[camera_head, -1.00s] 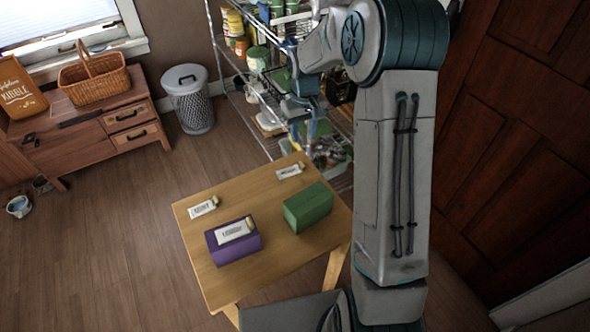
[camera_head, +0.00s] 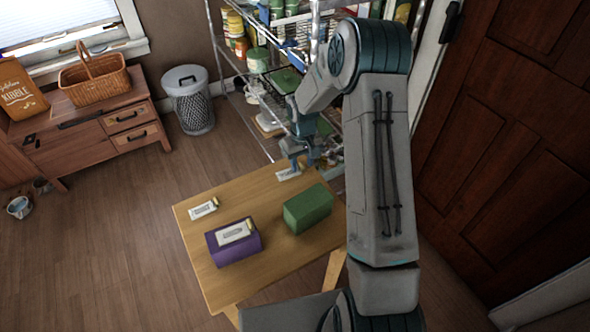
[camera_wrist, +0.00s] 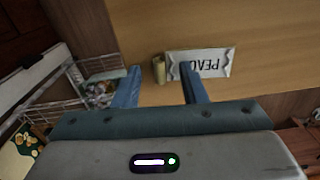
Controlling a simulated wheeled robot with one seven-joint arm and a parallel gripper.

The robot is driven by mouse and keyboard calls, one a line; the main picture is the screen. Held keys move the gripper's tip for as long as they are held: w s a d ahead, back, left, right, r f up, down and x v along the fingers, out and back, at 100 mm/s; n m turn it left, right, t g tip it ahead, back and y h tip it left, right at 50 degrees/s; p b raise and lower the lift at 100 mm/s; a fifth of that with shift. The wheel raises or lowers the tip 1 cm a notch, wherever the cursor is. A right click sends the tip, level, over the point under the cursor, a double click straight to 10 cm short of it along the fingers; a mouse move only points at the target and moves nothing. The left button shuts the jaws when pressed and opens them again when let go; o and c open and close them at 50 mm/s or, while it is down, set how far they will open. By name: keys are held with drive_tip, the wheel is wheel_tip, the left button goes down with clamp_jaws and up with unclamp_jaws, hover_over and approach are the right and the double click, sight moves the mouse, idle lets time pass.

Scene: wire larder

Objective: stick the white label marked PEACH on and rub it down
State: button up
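The white label marked PEACH (camera_wrist: 212,64) lies on the wooden table in the wrist view, upside down to the camera. A small tan, roll-like end piece (camera_wrist: 159,69) sits at its left end. In the head view the label (camera_head: 287,174) is near the table's far edge, partly hidden by my gripper (camera_head: 295,160). My gripper (camera_wrist: 162,78) is open; its blue fingers are apart, with the tan piece appearing between the tips. Whether the fingers touch it cannot be told. A purple box (camera_head: 235,249) carries a white label (camera_head: 236,232). A green box (camera_head: 308,208) shows no label.
Another white label (camera_head: 202,209) lies at the left of the wooden table (camera_head: 275,258). A wire shelf (camera_head: 245,107) with jars stands behind the table. A bin (camera_head: 188,100) stands back left.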

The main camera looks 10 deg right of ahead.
clamp_jaws()
drive_tip(key=shift+r, duration=0.1)
